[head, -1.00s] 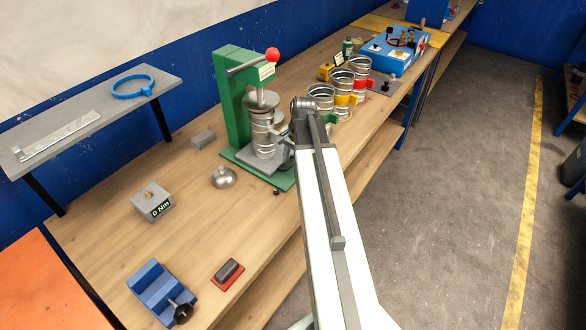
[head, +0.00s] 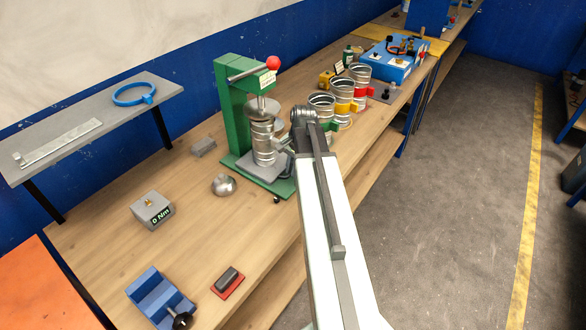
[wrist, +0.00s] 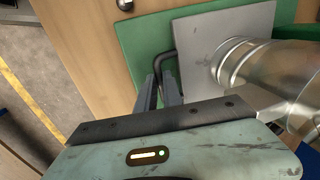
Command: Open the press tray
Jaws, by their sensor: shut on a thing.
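The press (head: 231,110) is a green frame with a red-knobbed lever, standing on the bench. Its grey tray (wrist: 195,40) lies on the green base (wrist: 140,40). A ribbed metal duct piece (head: 263,145) stands on the tray below the round ram plate; it also shows at the right of the wrist view (wrist: 265,65). A dark bent handle (wrist: 166,55) sticks out from the tray's near edge. My gripper (wrist: 162,84) is shut on this handle. In the head view my arm partly hides the gripper and handle.
A metal cap (head: 223,186), a grey torque block (head: 152,211), a blue clamp (head: 160,297) and a red-based block (head: 228,281) lie on the bench to the left and front. Several duct rings with coloured bands (head: 345,92) stand behind my arm. The aisle floor (head: 440,220) at right is clear.

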